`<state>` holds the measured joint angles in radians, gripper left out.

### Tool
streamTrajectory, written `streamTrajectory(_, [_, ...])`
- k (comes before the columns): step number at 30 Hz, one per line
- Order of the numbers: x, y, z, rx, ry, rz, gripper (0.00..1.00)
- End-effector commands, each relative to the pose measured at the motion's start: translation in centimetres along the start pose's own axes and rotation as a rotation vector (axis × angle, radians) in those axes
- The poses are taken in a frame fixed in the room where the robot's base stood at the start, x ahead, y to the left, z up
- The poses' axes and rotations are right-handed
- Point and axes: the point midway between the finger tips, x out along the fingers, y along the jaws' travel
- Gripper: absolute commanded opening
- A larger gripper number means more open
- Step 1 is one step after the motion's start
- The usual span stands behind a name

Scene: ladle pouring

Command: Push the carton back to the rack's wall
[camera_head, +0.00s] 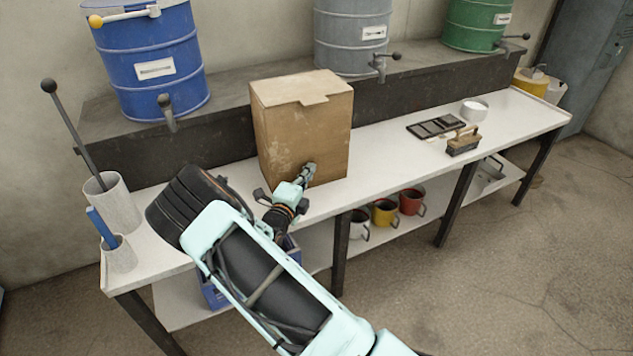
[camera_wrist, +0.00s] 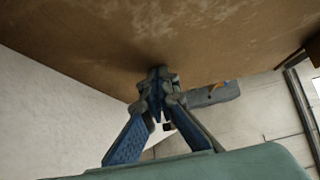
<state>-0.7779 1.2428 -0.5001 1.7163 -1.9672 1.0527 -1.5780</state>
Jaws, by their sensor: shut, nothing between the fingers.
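The carton (camera_head: 300,125) is a closed brown cardboard box standing upright on the white bench. Its back is close to the dark wall of the raised rack; whether it touches there is hidden. My gripper (camera_head: 308,170) is shut and empty, with its tips at the lower front of the carton. In the wrist view the carton's brown face (camera_wrist: 150,40) fills the top, and the shut fingertips (camera_wrist: 158,75) meet or nearly meet it; I cannot tell contact for sure. The rack's dark wall (camera_head: 215,138) shows on both sides of the carton.
Blue (camera_head: 150,65), grey (camera_head: 350,35) and green (camera_head: 478,25) drums with taps stand on the rack. A brush (camera_head: 463,142), a black tray (camera_head: 436,126) and a white bowl (camera_head: 474,109) lie right. Holders with a ladle-like rod (camera_head: 112,203) stand left. Mugs (camera_head: 384,212) sit on the lower shelf.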

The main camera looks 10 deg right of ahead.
Motion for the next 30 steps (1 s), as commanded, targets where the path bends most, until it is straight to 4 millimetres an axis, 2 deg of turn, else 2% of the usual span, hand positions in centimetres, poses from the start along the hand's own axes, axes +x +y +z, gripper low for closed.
streamTrajectory(6, [3.0,0.1,3.1,0.002,-0.003,-0.004,0.0])
streamTrajectory(12, [4.5,0.1,4.6,0.0,-0.003,-0.001,0.0])
streamTrajectory(30, [4.3,-0.2,5.0,0.0,-0.009,0.0,0.0])
